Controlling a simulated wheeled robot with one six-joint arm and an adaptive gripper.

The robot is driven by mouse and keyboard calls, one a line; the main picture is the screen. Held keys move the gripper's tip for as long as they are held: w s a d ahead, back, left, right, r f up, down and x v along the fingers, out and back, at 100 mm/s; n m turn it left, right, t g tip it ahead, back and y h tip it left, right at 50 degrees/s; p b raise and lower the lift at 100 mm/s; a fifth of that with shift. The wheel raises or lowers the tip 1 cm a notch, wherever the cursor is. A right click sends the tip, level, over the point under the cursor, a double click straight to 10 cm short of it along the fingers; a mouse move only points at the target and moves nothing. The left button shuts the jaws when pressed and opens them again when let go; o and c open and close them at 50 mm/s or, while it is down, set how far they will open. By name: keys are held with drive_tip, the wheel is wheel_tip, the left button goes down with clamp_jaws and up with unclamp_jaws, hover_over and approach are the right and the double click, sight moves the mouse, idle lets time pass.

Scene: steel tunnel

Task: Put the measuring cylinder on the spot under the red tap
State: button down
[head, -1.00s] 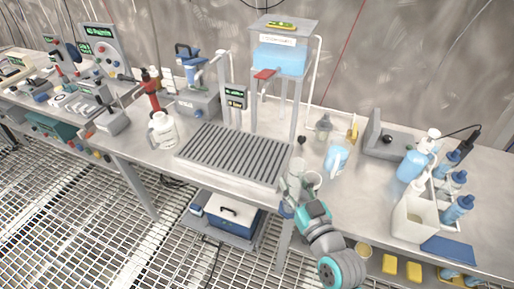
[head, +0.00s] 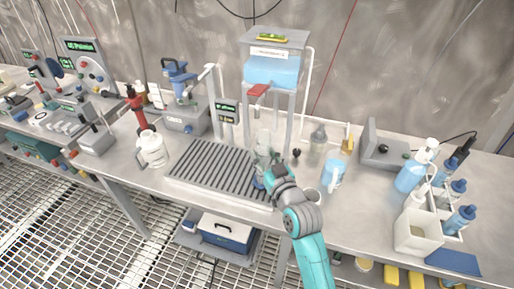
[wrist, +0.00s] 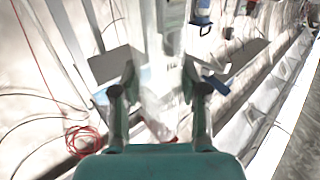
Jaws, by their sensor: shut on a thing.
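The measuring cylinder (head: 263,143) is clear and held about upright in my gripper (head: 266,170), above the right end of the slatted grey tray (head: 205,168). A blue part (head: 258,183) shows low beside the gripper, probably the cylinder's foot. In the wrist view the see-through cylinder (wrist: 160,75) stands between the two fingers of my gripper (wrist: 159,92), which are shut on it. The red tap (head: 258,90) is on the stand under the blue water tank (head: 272,71), above and behind the gripper. I cannot make out a marked spot under it.
A white jug (head: 152,150) stands left of the tray. A small display (head: 227,112) and the stand's posts are close behind the gripper.

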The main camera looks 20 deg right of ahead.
drive_tip(key=shift+w, duration=0.6)
drive_tip(key=w, duration=0.1)
drive_tip(key=w+f, duration=0.1)
drive_tip(key=w, duration=0.1)
drive_tip(key=shift+w+a+f, duration=0.15)
drive_tip(key=shift+w+f, duration=0.1)
drive_tip(key=shift+w, duration=0.15)
drive_tip(key=c, duration=0.6)
unclamp_jaws()
drive_tip(key=shift+f, duration=0.15)
